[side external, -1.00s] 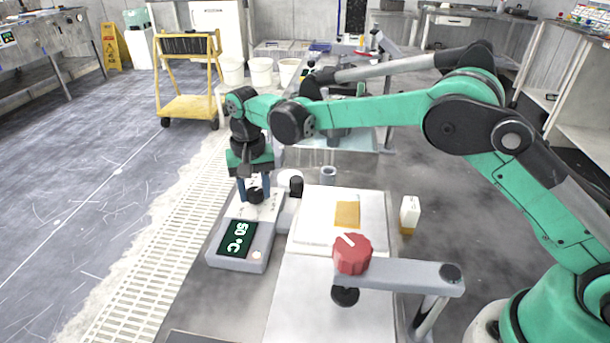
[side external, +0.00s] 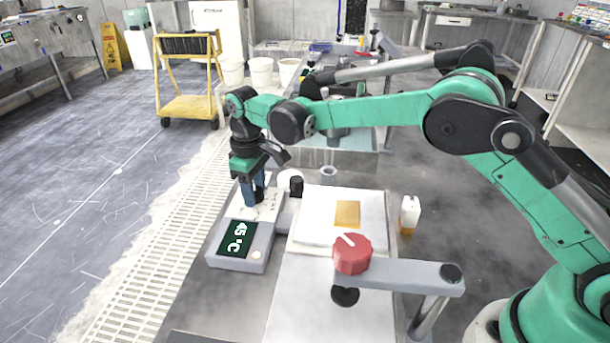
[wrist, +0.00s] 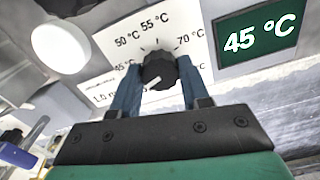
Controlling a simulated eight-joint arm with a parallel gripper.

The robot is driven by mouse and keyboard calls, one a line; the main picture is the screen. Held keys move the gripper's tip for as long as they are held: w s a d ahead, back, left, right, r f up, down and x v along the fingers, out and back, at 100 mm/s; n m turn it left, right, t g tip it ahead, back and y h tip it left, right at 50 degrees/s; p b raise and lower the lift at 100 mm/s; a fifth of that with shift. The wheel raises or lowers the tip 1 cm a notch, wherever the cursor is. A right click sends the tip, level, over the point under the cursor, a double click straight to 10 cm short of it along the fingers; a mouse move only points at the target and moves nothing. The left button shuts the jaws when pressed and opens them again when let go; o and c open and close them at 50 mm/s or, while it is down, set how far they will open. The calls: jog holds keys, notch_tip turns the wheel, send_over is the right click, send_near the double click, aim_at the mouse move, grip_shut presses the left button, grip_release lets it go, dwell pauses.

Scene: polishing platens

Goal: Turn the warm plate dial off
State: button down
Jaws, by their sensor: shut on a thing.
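The dial's white mark points to the lower left in the wrist view. My gripper (wrist: 158,80) is shut on the dial, with one blue finger on each side. In the side view my gripper (side external: 254,194) points down over the panel and its fingers largely hide the dial.
A red knob (side external: 352,254) on a grey arm stands to the right, in front of a white plate with an orange square (side external: 347,214). A small bottle (side external: 409,214) stands farther right.

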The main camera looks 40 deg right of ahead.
jog(key=n, duration=0.5)
dwell(0.6)
jog(key=shift+c, duration=2.1)
grip_release()
jog(key=shift+r, duration=2.85)
jog(key=shift+r, duration=0.1)
